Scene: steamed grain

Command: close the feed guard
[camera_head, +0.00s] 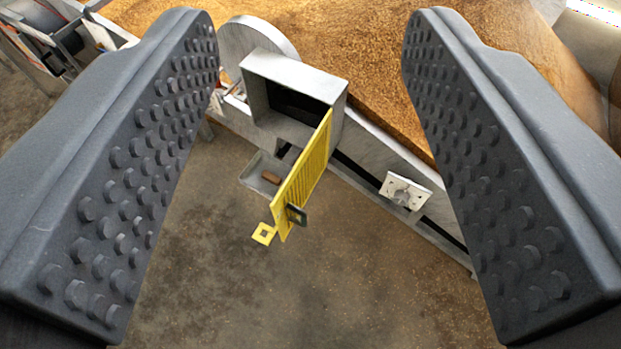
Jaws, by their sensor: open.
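The feed guard (303,174) is a yellow slatted panel. It stands swung open, attached at the right edge of a grey metal box (296,72) with a dark opening. A small dark latch or handle (297,214) sits near the guard's free end, with a yellow square plate (264,234) close by. My gripper (312,30) is wide open, its two dark studded fingers at the left and right of the view. The guard and box appear between the fingers, and neither finger is seen touching them. The guard's far face is hidden.
A bed of brown grain (385,60) lies behind the box along a metal rail (385,150). A metal bracket (405,190) is fixed on the rail at right. A small tray (253,174) holding a brown block (271,177) sits below the box. The floor (330,300) in front is clear.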

